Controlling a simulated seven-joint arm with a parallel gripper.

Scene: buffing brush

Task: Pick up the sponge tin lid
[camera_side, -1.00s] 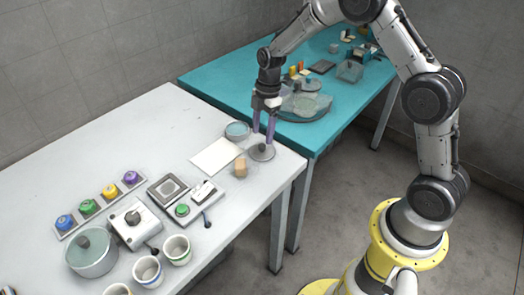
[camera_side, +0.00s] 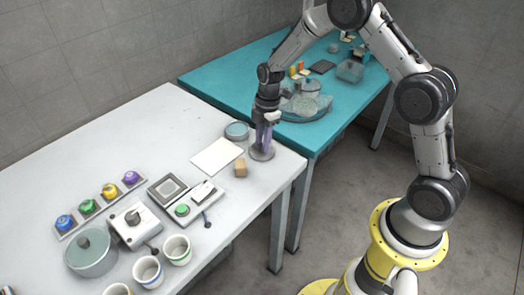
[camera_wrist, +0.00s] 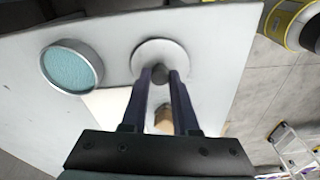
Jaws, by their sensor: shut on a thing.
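The sponge tin lid (camera_side: 262,155) is a grey round disc with a dark knob, lying at the right end of the white table. It also shows in the wrist view (camera_wrist: 147,52). My gripper (camera_side: 264,145) points down over it, with its purple fingers shut on the knob; the wrist view shows the fingertips (camera_wrist: 161,74) on either side of it. The lid appears to rest on the table. The round tin (camera_side: 237,131) with a blue-green sponge stands open just left of the lid, and shows in the wrist view (camera_wrist: 71,67).
A white sheet (camera_side: 217,156) and a small tan block (camera_side: 240,169) lie close to the lid. Cups, a lidded pot (camera_side: 91,252), a button box (camera_side: 190,203) and coloured knobs stand farther left. A teal table (camera_side: 230,79) with other items adjoins behind.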

